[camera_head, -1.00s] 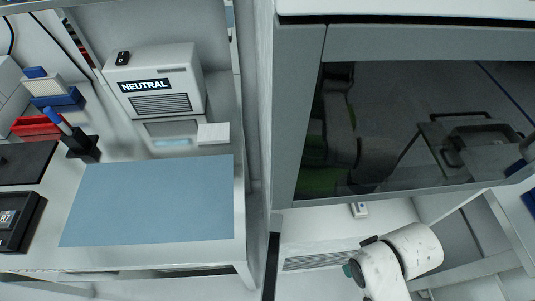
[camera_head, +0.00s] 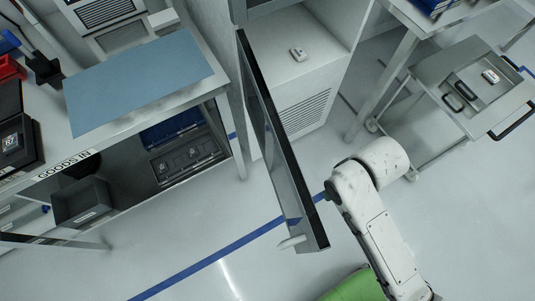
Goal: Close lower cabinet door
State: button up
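The lower cabinet door (camera_head: 262,105) stands open, swung out from the left side of the cabinet and seen nearly edge-on with a dark edge strip. A pale handle (camera_head: 291,242) shows near its free lower end, on the left face. The cabinet (camera_head: 318,22) is open to the right of the door, with a small white device (camera_head: 298,54) on its inner surface. My white arm is right of the door's free end, close to it in the picture; I cannot tell whether they touch. My gripper's fingers are not visible.
A bench with a blue mat (camera_head: 140,82) stands left, with a dark bin (camera_head: 82,203) and a dark case (camera_head: 187,157) below. A metal cart (camera_head: 440,65) with a tray stands right. A green thing (camera_head: 350,287) shows at the bottom. Floor between is clear.

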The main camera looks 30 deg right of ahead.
aim_at(308, 234)
jog(key=k+j+z, duration=0.1)
jog(key=k+j, duration=0.15)
jog(key=k+j+z, duration=0.25)
jog(key=k+j+u, duration=0.1)
jog(key=j+u, duration=0.15)
jog(key=u, duration=0.2)
jog(key=j+u, duration=0.15)
jog(key=u, duration=0.7)
jog(key=k+j, duration=0.05)
